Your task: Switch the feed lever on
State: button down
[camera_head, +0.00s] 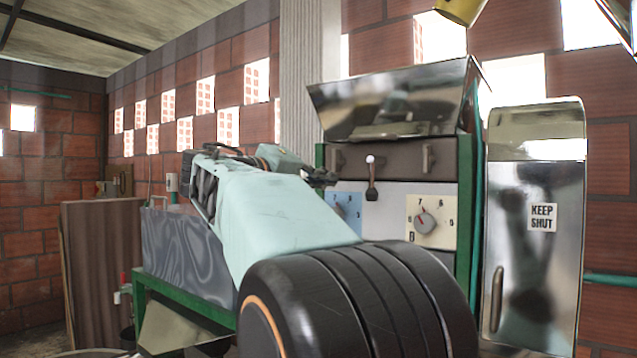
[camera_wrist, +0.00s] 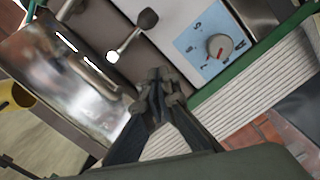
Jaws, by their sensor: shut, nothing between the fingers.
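The feed lever (camera_head: 371,180) stands on the machine's front with its white ball knob (camera_head: 370,159) pointing up towards the steel hood. In the wrist view the lever (camera_wrist: 130,40) shows with its dark pivot end at the top and its white knob at the lower left. My gripper (camera_wrist: 160,76) is shut and empty, just to the right of the knob in that view and apart from it in the picture. In the camera_head view my gripper (camera_head: 322,177) is small and dark, left of the lever. How far it is from the panel is hard to tell.
A blue dial plate (camera_head: 347,209), partly hidden by my arm, sits below left of the lever. A cream dial plate (camera_head: 432,222) sits to its lower right. The shiny hood (camera_head: 395,102) juts out above. A steel cabinet marked KEEP SHUT (camera_head: 535,270) stands at the right.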

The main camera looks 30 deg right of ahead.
jog(key=d+f+p, duration=0.1)
jog(key=d+f, duration=0.1)
jog(key=d, duration=0.5)
jog(key=shift+s+d, duration=0.35)
jog(key=shift+s, duration=0.1)
